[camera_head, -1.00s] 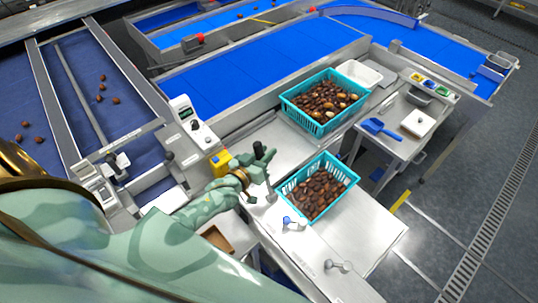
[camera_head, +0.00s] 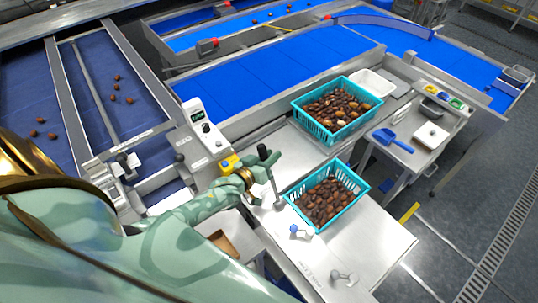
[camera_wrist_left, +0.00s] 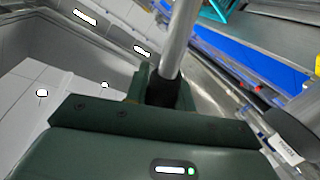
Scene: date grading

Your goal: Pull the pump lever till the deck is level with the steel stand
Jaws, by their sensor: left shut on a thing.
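The pump lever (camera_head: 273,186) is a thin steel rod with a black grip at its top, beside the front teal crate. In the left wrist view the lever's steel rod (camera_wrist_left: 179,40) rises from between the jaws (camera_wrist_left: 163,95). A steel top (camera_head: 370,235) bears the front teal crate (camera_head: 336,216) of dates. Behind it a steel surface (camera_head: 290,150) bears another teal crate (camera_head: 321,133). I cannot tell which is deck or stand, or their height difference. My right gripper is not in view.
A control box with a display (camera_head: 203,127) and a yellow part (camera_head: 229,163) stand left of the lever. A side table at right holds a blue scoop (camera_head: 393,140) and a white scale (camera_head: 431,135). Small scoops (camera_head: 300,231) lie on the front top. Blue belts run behind.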

